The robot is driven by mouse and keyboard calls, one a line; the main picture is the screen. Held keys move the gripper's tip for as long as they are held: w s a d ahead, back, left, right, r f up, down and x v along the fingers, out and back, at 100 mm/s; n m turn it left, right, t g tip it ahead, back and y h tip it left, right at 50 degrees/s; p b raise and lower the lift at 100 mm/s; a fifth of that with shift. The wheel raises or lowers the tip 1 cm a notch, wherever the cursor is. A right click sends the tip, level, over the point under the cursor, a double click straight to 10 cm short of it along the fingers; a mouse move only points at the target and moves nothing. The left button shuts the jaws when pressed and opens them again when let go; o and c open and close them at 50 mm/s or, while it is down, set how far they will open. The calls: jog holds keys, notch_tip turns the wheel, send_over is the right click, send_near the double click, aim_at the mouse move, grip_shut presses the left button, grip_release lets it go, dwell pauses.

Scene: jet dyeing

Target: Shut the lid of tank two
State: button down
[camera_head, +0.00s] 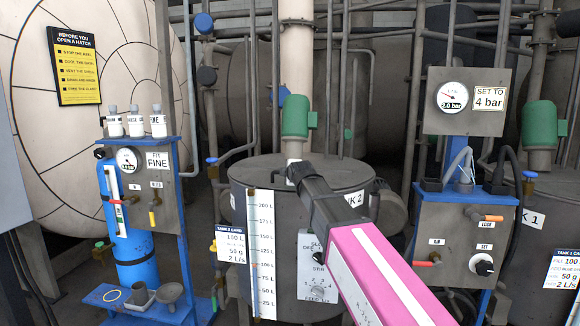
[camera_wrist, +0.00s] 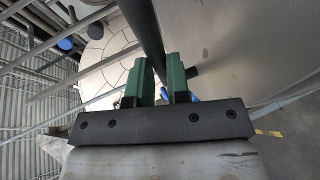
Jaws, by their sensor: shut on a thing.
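Tank two (camera_head: 235,200) is the grey cylinder in the middle of the head view, its "2" label (camera_head: 354,199) partly hidden by my arm. Its grey lid (camera_head: 255,168) looks flat across the top, but my arm covers part of it and I cannot tell if it is fully down. My gripper (camera_head: 292,174) is over the tank's top, its fingers mostly hidden there. In the wrist view, the green fingers of my gripper (camera_wrist: 159,58) are closed around a dark bar (camera_wrist: 146,28), which looks like the lid handle.
A rack with a blue cylinder (camera_head: 121,220) stands left. A control box (camera_head: 458,240) with a gauge and knobs stands right, beside tank one (camera_head: 550,195). A scale (camera_head: 262,250) and dial panel (camera_head: 312,275) are on tank two's front. A pipe with a green fitting (camera_head: 296,118) rises behind.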

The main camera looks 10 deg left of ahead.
jog(key=shift+s+f, duration=0.15)
jog(key=shift+f, duration=0.45)
jog(key=shift+f, duration=0.1)
jog(key=c, duration=1.1)
grip_release()
jog(key=shift+s, duration=0.1)
jog(key=v, duration=1)
jog(key=shift+s+r, duration=0.25)
jog(key=shift+s, duration=0.05)
jog(key=shift+d, duration=0.1)
